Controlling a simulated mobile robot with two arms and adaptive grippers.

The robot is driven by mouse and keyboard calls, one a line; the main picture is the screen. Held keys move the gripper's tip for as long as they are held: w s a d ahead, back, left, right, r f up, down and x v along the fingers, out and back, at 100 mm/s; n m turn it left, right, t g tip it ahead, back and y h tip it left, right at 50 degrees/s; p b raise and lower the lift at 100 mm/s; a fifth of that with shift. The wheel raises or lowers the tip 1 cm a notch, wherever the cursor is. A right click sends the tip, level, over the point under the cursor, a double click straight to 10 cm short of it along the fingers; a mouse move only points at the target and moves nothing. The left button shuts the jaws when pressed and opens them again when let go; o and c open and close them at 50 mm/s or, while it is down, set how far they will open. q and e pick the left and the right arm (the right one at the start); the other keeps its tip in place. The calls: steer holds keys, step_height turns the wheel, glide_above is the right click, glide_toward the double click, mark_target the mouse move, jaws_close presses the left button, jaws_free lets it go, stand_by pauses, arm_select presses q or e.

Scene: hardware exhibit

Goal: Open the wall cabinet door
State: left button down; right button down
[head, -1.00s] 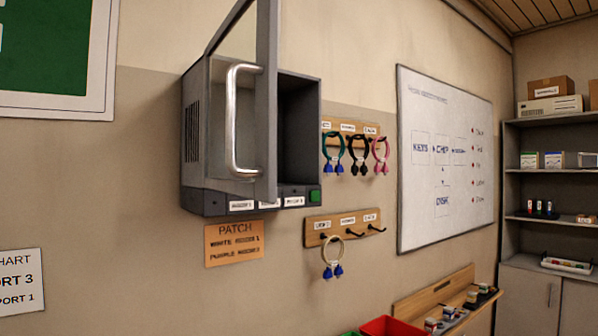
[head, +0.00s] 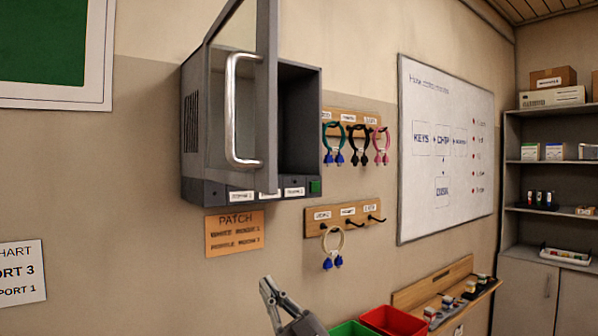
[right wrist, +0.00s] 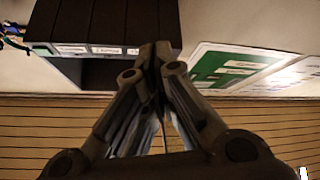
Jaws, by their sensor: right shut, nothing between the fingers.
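The wall cabinet (head: 196,140) is a dark grey box on the wall, left of the middle of the head view. Its glass-fronted door (head: 267,90) stands swung open towards me, with a silver bar handle (head: 230,110) on it. The dark inside (head: 298,120) of the box shows to the right of the door. My right gripper (head: 267,284) is below the cabinet and apart from it, its fingers shut and empty. In the right wrist view its fingers (right wrist: 155,50) meet, with the cabinet's underside (right wrist: 100,25) beyond. My left gripper is not in view.
Two hook boards (head: 345,218) with looped cables hang right of the cabinet. A whiteboard (head: 445,215) is farther right. Green and red bins (head: 395,322) and a wooden rack (head: 435,290) are low at the right. An orange patch sign (head: 235,232) is under the cabinet.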

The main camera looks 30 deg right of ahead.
steer(key=s+r+n+g+y, duration=0.4)
steer(key=r+n+g+y, duration=0.5)
steer(key=r+n, duration=0.15)
steer(key=s+r+n+g+y, duration=0.4)
steer(key=r+n+g+y, duration=0.5)
steer(key=n, duration=0.3)
steer(key=s+d+r+n+g+h, duration=0.3)
steer(key=s+d+h, duration=0.1)
steer(key=s, duration=0.3)
steer(key=s+d+r+n+g+h, duration=0.2)
steer(key=s+d+n+g+h, duration=0.15)
steer(key=s+d, duration=0.2)
steer(key=s+a+p, duration=0.1)
steer(key=a+p, duration=0.2)
steer(key=a, duration=1.2)
steer(key=shift+s+m, duration=0.15)
steer(key=shift+m, duration=0.15)
steer(key=shift+r, duration=0.1)
